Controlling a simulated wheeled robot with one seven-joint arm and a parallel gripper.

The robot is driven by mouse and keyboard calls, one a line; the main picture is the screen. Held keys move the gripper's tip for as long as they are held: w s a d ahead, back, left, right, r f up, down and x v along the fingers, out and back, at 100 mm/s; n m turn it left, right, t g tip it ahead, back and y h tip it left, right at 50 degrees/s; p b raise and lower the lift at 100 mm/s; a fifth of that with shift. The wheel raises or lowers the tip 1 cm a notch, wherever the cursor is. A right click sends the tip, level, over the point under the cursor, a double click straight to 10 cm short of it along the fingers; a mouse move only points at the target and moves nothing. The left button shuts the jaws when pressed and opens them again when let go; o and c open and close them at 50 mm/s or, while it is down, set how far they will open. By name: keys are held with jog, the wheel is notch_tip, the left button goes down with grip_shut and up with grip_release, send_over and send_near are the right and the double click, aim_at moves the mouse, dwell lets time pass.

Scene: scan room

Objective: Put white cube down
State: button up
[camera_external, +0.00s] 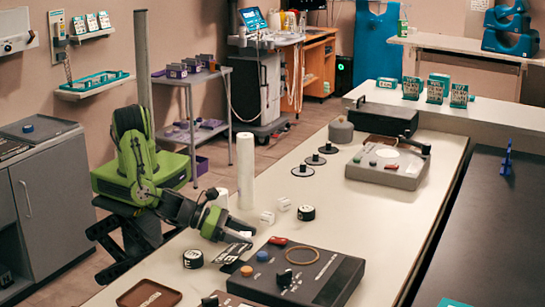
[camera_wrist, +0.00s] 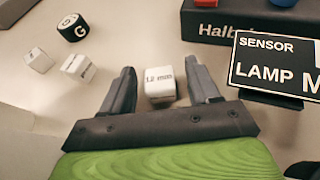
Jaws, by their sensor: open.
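A white cube (camera_wrist: 160,86) marked "1.2 mm" sits between the two fingers of my gripper (camera_wrist: 160,69) in the wrist view. The fingers are spread, with a gap visible on each side of the cube. The cube appears to rest on the pale tabletop (camera_wrist: 150,25). In the external view my gripper (camera_external: 243,235) is low over the table beside the dark device, and I cannot make out the cube there. Two other white cubes stand apart from it, one nearer (camera_wrist: 75,66) and one farther left (camera_wrist: 38,60).
A black round piece marked "G" (camera_wrist: 73,27) stands by the loose cubes. A dark device (camera_external: 325,278) and a black "SENSOR LAMP" sign (camera_wrist: 275,65) are close on the right. A tall white cylinder (camera_external: 246,170) stands behind the gripper. The table's middle (camera_external: 365,220) is clear.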

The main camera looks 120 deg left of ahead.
jog(key=shift+r, duration=0.25)
jog(key=p+v, duration=0.2)
jog(key=v, duration=1)
jog(key=shift+d, duration=0.1)
